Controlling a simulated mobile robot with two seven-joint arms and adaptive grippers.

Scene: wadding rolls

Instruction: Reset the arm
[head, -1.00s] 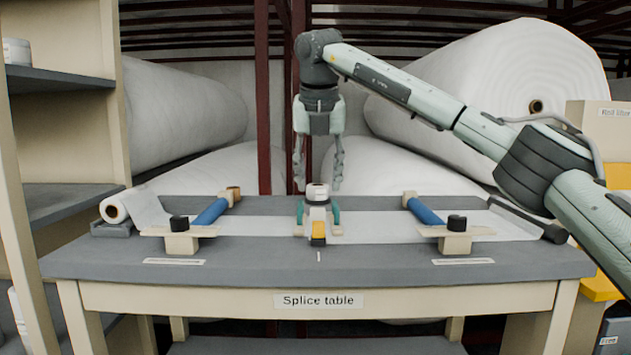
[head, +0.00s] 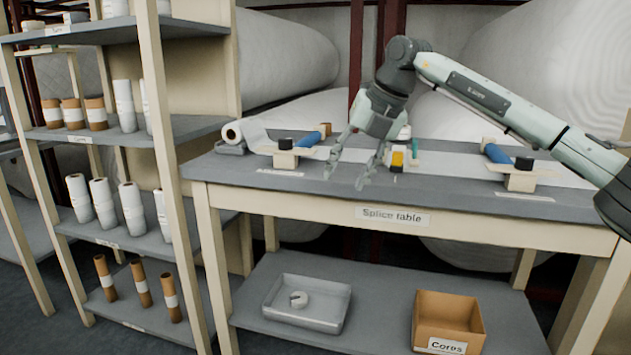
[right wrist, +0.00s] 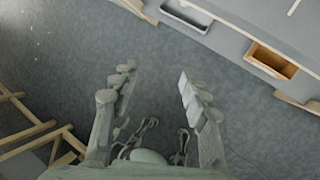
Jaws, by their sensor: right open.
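My right gripper (head: 354,172) hangs from my right arm, which comes in from the right in the head view. It points down in front of the splice table (head: 300,196), left of the table's middle. In the right wrist view its fingers (right wrist: 152,85) are spread wide with nothing between them, above the grey floor. Behind it on the table stands a tool with a yellow front (head: 397,158), partly hidden by the gripper. My left gripper does not show in any view.
A shelf rack (head: 160,130) with white and brown rolls stands at the left. Under the table, a lower shelf holds a grey tray (head: 325,320) and a cardboard box marked Cores (head: 470,310). Blue clamp rollers (head: 308,140) sit on the tabletop.

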